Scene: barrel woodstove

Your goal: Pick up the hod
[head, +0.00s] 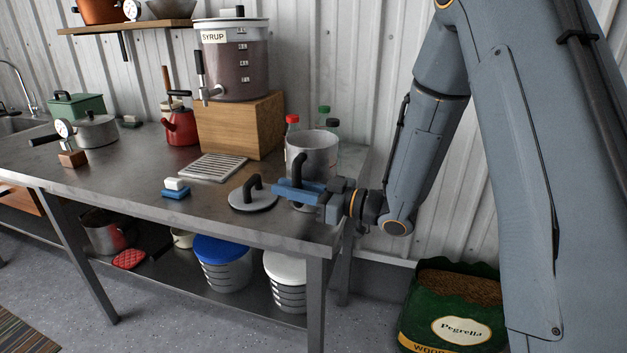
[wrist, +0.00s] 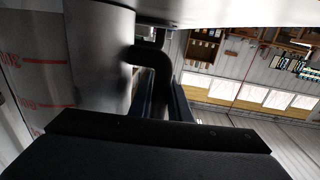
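No thing is labelled as the hod; the grey metal vessel with a black side handle (head: 318,158) is the one at my gripper. It is an upright, open-topped cylinder at the right end of the steel table, and its base is partly hidden. My gripper (head: 298,190) has blue fingers at the vessel's handle side. In the wrist view, the vessel's grey wall (wrist: 100,60) fills the left, and its black handle (wrist: 150,58) runs down between the fingers (wrist: 165,100). Whether the fingers press on the handle cannot be made out.
A round lid with a black handle (head: 252,196) lies just left of the gripper. Bottles with red and green caps (head: 325,112) stand behind the vessel. A syrup dispenser (head: 234,62) sits on a wooden block (head: 240,125). A green pellet bag (head: 450,310) stands on the floor right.

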